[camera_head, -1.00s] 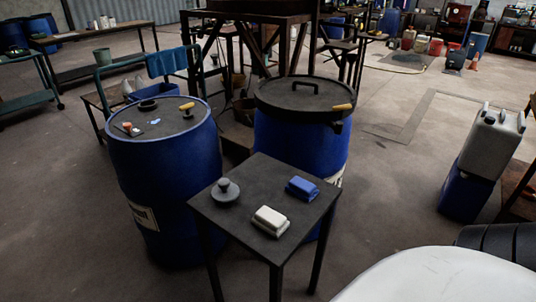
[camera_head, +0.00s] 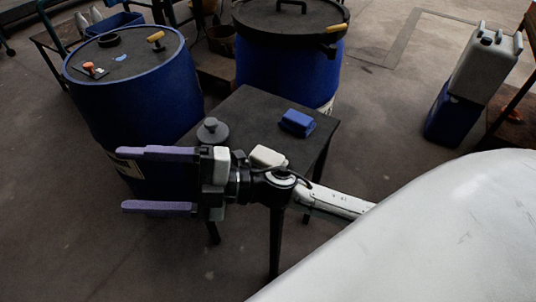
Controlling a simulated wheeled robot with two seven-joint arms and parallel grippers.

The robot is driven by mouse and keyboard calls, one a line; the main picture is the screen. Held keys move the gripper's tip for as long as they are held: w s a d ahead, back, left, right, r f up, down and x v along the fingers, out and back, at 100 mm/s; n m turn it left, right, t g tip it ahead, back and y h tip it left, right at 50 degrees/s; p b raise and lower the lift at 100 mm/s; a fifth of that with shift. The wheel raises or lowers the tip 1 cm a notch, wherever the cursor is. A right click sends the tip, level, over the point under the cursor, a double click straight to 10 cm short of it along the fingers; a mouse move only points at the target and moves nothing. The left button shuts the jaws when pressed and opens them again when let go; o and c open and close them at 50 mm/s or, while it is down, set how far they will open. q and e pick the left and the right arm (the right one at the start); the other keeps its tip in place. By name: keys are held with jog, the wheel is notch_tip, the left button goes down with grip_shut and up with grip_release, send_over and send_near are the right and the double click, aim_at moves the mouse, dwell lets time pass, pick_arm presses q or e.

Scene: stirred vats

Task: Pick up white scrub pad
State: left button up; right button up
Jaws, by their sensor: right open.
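The white scrub pad (camera_head: 268,156) lies on the small dark table (camera_head: 248,106), partly hidden behind my right arm and wrist. My right gripper (camera_head: 128,180) is open and empty, with its two purple-grey fingers pointing left. In the picture it is left of the pad, over the table's front left side. I cannot tell its exact height. A blue scrub pad (camera_head: 297,122) lies behind and right of the white one. My left gripper is not in view.
A grey knobbed disc (camera_head: 212,131) sits on the table's left part. A blue drum (camera_head: 135,92) stands left of the table, and a lidded blue drum (camera_head: 290,66) behind it. A pale jerrycan (camera_head: 484,60) stands on a blue one (camera_head: 453,115) at right.

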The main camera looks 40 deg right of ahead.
jog(key=s+a+n+g, duration=0.2)
jog(key=n+g, duration=0.4)
jog(key=n, duration=0.2)
jog(key=n+g+h+b, duration=0.3)
jog(key=n+h, duration=0.4)
jog(key=h, duration=1)
send_over(267, 155)
jog(key=s+a, duration=0.1)
notch_tip(267, 155, down, 8)
jog(key=shift+a+r, duration=0.15)
jog(key=shift+r, duration=0.05)
jog(key=shift+d+f+m, duration=0.2)
jog(key=shift+d+m, duration=0.1)
jog(key=shift+d, duration=0.25)
jog(key=f, duration=0.3)
jog(key=shift+w+f, duration=0.25)
jog(key=shift+w+d+f, duration=0.1)
jog(key=shift+w+f, duration=0.05)
jog(key=shift+f, duration=1.35)
jog(key=shift+w+f, duration=0.15)
jog(key=shift+f, duration=1.3)
jog(key=c, duration=0.9)
jog(key=shift+c, duration=1.2)
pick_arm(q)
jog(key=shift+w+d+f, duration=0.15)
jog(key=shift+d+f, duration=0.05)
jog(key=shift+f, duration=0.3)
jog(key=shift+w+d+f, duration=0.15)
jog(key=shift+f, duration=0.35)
